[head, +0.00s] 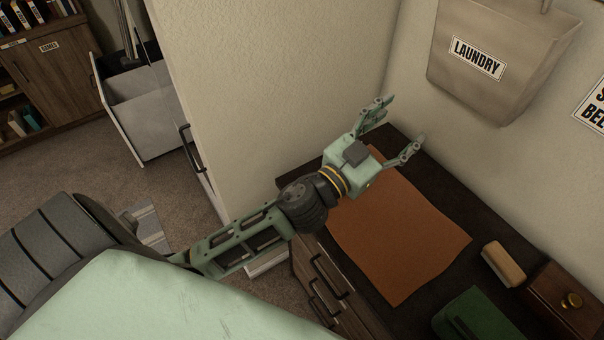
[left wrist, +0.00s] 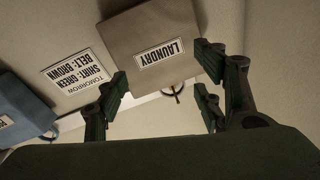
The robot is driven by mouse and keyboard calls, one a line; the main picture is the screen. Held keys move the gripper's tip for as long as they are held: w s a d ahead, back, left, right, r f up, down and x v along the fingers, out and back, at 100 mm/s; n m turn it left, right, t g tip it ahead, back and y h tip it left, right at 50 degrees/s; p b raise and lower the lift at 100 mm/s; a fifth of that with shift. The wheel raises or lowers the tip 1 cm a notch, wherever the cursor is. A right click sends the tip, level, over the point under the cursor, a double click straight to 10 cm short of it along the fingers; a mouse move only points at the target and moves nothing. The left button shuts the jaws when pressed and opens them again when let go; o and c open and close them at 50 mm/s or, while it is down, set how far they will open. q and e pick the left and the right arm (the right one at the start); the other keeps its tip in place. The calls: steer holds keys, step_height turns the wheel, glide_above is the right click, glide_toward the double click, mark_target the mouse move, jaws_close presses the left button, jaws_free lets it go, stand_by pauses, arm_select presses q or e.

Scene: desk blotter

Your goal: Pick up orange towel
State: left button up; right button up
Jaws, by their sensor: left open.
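The orange towel (head: 402,232) lies flat and spread out on the dark top of a dresser in the head view. My left gripper (head: 392,128) is above the towel's far end, with its two fingers spread apart and nothing between them. Its wrist hides part of the towel's upper left. In the left wrist view my left gripper (left wrist: 165,100) is open and points toward the wall, and the towel does not show there. My right gripper is not in view.
A laundry bag (head: 500,60) hangs on the wall behind; it also shows in the left wrist view (left wrist: 150,35). A brush-like block (head: 503,264), a green item (head: 476,314) and a small wooden box (head: 562,302) with a brass knob stand right of the towel. A tall pale cabinet (head: 270,80) stands left.

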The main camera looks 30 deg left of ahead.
arm_select(q)
steer(key=s+d+r+m+g+h, duration=0.15)
steer(key=d+m+g+h, duration=0.25)
steer(key=d+m+h, duration=0.45)
steer(key=s+d+f+m+g+h, duration=0.2)
steer(key=d+f+m+g, duration=0.3)
steer(key=g, duration=0.3)
steer(key=a+f+m+g+y, duration=0.2)
steer(key=a+f+g+y, duration=0.3)
steer(key=f, duration=0.4)
steer(key=a+f+n+g+y, duration=0.1)
steer(key=a+f+n+y, duration=0.35)
steer(key=a, duration=0.95)
steer(key=a+f+n+g+y, duration=0.15)
steer(key=a+y, duration=0.55)
steer(key=a, duration=0.7)
step_height(320, 180, down, 9)
steer(key=b, duration=0.7)
steer(key=shift+w+r, duration=0.1)
steer(key=shift+r, duration=0.1)
steer(key=shift+f, duration=0.45)
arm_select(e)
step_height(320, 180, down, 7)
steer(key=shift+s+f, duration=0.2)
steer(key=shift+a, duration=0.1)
